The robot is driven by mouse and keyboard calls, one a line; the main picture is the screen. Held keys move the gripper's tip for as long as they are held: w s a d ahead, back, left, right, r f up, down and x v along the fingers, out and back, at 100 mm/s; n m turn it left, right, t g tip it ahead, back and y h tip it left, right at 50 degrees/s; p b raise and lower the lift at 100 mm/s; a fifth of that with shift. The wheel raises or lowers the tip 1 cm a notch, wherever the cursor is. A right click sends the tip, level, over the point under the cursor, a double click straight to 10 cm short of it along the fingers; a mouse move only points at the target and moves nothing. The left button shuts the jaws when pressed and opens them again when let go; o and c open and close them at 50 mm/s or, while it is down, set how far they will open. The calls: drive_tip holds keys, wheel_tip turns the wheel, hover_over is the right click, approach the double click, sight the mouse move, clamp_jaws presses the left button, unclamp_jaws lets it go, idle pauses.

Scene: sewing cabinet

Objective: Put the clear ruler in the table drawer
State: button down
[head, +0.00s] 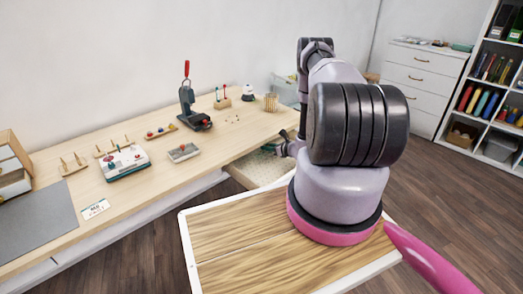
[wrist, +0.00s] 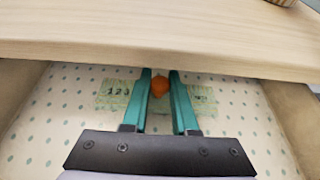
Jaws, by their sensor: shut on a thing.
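The clear ruler (wrist: 118,95) is a see-through greenish strip with dark numbers, lying crosswise under my gripper in the wrist view. An orange knob (wrist: 160,87) stands at its middle. My gripper (wrist: 160,76) has its teal fingers shut on this knob. The table drawer (wrist: 55,120) is pulled open, with a pale dotted lining, and the ruler is over its floor, between its side walls. I cannot tell whether the ruler touches the floor. In the head view the open drawer (head: 244,172) is partly hidden by my arm, and the ruler cannot be made out.
The tabletop edge (wrist: 150,50) overhangs the drawer's back part. On the long table (head: 225,140) stand a dark press with a red handle (head: 188,100), a white device (head: 122,162) and a grey box (head: 183,152). A white drawer cabinet (head: 420,80) stands at the back right.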

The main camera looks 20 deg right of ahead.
drive_tip(key=x, duration=0.5)
drive_tip(key=shift+s+f, duration=0.1)
drive_tip(key=shift+f, duration=0.3)
drive_tip(key=shift+w+f, duration=0.3)
drive_tip(key=shift+a, duration=0.1)
drive_tip(key=c, duration=0.7)
unclamp_jaws()
drive_tip(key=shift+f, duration=0.1)
